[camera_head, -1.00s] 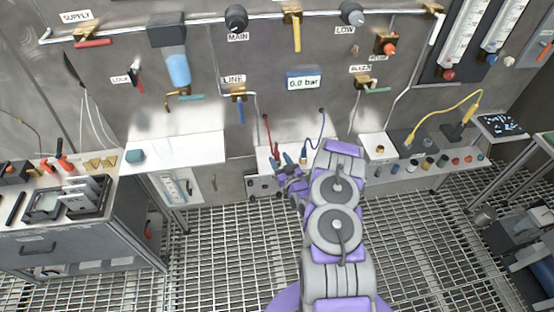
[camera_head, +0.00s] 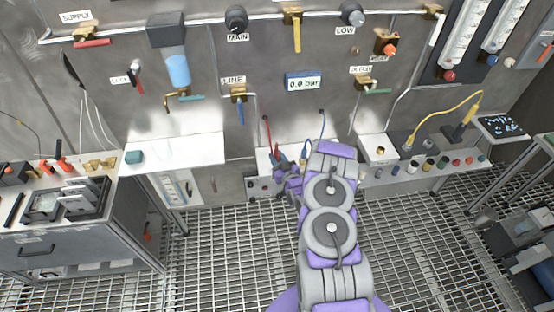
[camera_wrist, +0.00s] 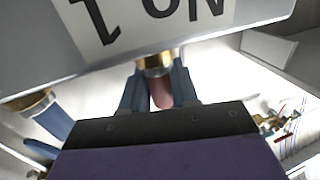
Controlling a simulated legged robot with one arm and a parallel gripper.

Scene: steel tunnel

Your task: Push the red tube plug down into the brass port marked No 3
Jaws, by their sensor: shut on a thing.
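In the wrist view, my gripper (camera_wrist: 160,92) has its blue-grey fingers closed on either side of a dull red plug (camera_wrist: 161,92). The plug lines up with a brass port (camera_wrist: 155,64) under a grey block. Whether it is seated in the port or only touching it, I cannot tell. A white label (camera_wrist: 140,18) on the block is upside down and cut by the frame; it reads "NO" with a digit that looks like 1. In the head view my gripper (camera_head: 286,180) is at the small bench below the gauge; the plug is hidden there.
A second brass port (camera_wrist: 30,103) with a blue tube (camera_wrist: 52,121) is at left in the wrist view. The head view shows red and blue leads near my gripper, a 0.0 bar display (camera_head: 303,82) above, and a shelf of coloured caps (camera_head: 428,164) at right.

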